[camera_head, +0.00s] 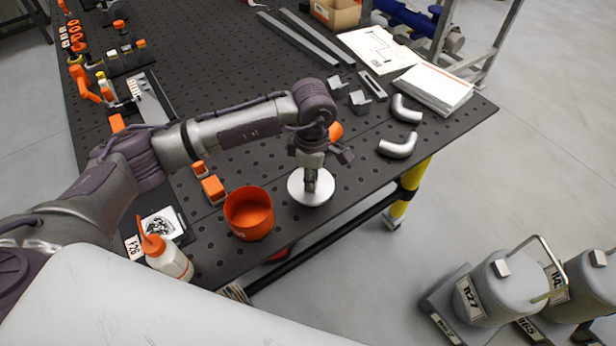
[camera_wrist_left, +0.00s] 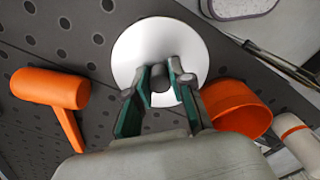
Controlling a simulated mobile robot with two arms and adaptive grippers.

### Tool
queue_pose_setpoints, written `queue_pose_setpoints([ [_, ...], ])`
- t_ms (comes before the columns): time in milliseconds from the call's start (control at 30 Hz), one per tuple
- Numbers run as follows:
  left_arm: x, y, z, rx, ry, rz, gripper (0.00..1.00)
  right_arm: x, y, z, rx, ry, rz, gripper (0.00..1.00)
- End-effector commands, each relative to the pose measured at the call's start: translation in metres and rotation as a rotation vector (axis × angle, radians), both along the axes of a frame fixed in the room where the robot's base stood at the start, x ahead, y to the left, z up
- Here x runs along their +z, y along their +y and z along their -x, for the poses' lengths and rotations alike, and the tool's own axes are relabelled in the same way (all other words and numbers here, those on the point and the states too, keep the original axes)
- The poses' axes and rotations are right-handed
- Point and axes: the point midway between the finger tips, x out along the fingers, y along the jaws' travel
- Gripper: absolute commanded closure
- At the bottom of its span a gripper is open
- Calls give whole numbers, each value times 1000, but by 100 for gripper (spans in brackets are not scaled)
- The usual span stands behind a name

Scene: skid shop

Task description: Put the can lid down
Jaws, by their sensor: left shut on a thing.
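The can lid (camera_head: 297,197) is a round, pale metal disc with a knob in its middle. My left gripper (camera_head: 311,183) is shut on the lid's knob, and the disc lies below the fingers. In the left wrist view the lid (camera_wrist_left: 135,50) shows as a white disc, with the fingers (camera_wrist_left: 160,82) of my gripper around the dark knob. The lid is over or on the perforated table near its front edge; I cannot tell if it touches the surface. An open orange can (camera_head: 249,213) stands just left of it, also in the wrist view (camera_wrist_left: 236,108). My right gripper is not in view.
The dark perforated table (camera_head: 340,185) has free room right of the lid. An orange mallet (camera_wrist_left: 50,88) lies close by. A white bottle with an orange spout (camera_head: 167,257) stands left of the can. Metal elbow pipes (camera_head: 397,146) and papers (camera_head: 432,86) lie at the right.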

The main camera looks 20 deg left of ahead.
Motion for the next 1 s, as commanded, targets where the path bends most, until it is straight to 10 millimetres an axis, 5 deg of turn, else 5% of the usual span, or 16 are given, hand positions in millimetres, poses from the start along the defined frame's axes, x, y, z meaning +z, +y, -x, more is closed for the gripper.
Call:
queue_pose_setpoints([
  [200,-13,13,-17,0,0,1,100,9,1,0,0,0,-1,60],
  [533,-51,13,-17,-1,1,1,100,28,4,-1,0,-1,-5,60],
  [933,-58,13,-18,-2,-1,1,100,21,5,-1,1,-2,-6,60],
  [967,-56,13,-18,-2,-1,1,73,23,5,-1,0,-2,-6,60],
  [1000,-56,13,-18,-2,-1,1,67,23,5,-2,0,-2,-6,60],
])
